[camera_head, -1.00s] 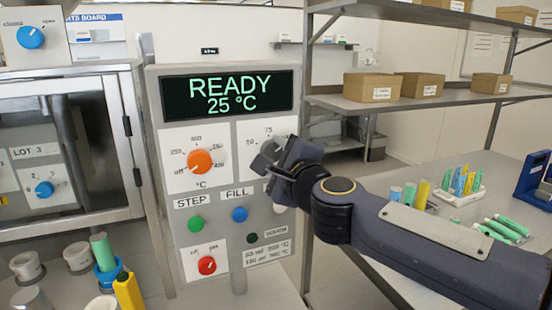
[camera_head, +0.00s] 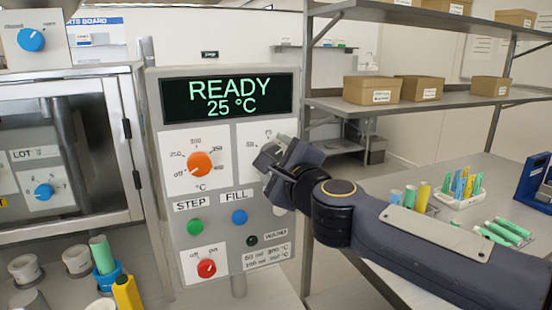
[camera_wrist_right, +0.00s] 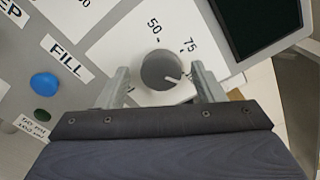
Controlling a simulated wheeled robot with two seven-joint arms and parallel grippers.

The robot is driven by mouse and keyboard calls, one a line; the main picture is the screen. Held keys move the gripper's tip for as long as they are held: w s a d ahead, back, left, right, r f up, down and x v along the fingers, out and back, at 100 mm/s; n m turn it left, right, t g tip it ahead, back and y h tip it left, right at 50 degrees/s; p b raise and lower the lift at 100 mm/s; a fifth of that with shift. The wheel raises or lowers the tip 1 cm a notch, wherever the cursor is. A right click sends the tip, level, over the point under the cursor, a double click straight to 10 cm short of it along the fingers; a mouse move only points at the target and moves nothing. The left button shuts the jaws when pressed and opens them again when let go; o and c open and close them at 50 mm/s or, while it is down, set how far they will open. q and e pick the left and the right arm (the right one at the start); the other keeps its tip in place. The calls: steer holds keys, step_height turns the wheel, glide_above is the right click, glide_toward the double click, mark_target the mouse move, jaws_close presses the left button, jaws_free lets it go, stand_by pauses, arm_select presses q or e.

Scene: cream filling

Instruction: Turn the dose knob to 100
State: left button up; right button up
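The dose knob (camera_wrist_right: 159,69) is a round grey knob with a white pointer mark on a white dial plate (camera_wrist_right: 132,40). In the right wrist view, the labels 50 and 75 are readable. The pointer mark faces the lower right, toward the right finger, where a further label is partly hidden. My right gripper (camera_wrist_right: 160,84) is open, with one finger on each side of the knob; I cannot tell whether they touch it. In the head view, my right gripper (camera_head: 268,156) covers the knob. My left gripper is not in view.
The panel display (camera_head: 226,97) reads READY, 25 °C. An orange temperature knob (camera_head: 199,163), green STEP button (camera_head: 195,227), blue FILL button (camera_head: 239,216) and red off/on knob (camera_head: 206,268) are nearby. A steel shelf (camera_head: 430,102) with boxes stands behind my right arm.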

steer(key=v, duration=0.7)
steer(key=shift+s, duration=0.35)
steer(key=shift+d, duration=0.2)
steer(key=s+d+f+n+g+h, duration=0.1)
steer(key=s+d+f+n+g, duration=0.2)
steer(key=s+d+f+n, duration=0.2)
steer(key=s+d+f+n+g+h+p, duration=0.1)
steer(key=s+d+f+n+g, duration=0.3)
steer(key=s+f, duration=0.7)
steer(key=s+d+f+n+g+h, duration=0.1)
steer(key=s+d+f+n+g, duration=0.3)
steer(key=s+d+f+n, duration=0.4)
step_height(320, 180, down, 5)
steer(key=shift+d+r+n, duration=0.1)
steer(key=shift+d+n, duration=0.05)
steer(key=shift+n, duration=0.35)
